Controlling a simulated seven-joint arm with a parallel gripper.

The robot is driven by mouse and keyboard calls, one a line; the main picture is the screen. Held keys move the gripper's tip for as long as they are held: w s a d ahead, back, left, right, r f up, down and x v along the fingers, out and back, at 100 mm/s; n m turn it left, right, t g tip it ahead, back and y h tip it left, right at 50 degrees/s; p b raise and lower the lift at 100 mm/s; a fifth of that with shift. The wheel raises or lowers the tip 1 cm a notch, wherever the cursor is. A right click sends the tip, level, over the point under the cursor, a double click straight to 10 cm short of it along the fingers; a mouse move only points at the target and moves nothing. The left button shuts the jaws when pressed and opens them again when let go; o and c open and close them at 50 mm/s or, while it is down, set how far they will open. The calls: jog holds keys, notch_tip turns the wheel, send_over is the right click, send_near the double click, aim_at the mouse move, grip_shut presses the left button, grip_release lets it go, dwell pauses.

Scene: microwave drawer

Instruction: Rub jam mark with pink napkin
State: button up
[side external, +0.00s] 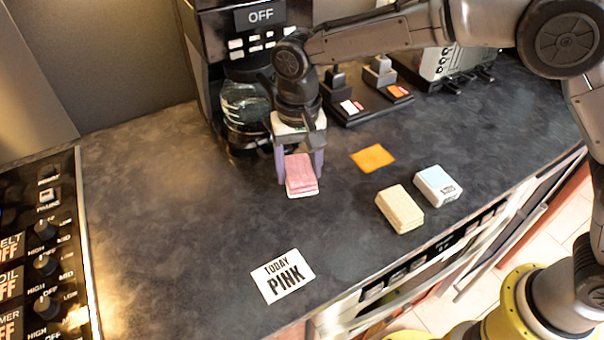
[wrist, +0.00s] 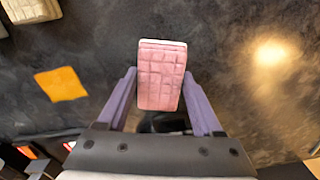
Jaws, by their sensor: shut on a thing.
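The pink napkin (side external: 301,174) is a thick folded block with a pale edge. My gripper (side external: 300,168) is shut on it, with one purple finger on each side. In the wrist view the napkin (wrist: 161,78) sits between the fingers (wrist: 160,90). I cannot tell whether it touches the counter. A flat orange patch (side external: 372,158), likely the jam mark, lies on the dark counter to the right of the napkin, apart from it. The patch shows at left in the wrist view (wrist: 61,84).
A cream folded block (side external: 400,209) and a white-blue one (side external: 437,186) lie near the front edge. A card reading "TODAY PINK" (side external: 283,277) lies in front. A coffee maker (side external: 245,100) stands behind my gripper. The counter's left middle is clear.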

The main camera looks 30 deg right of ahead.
jog(key=shift+r, duration=2.55)
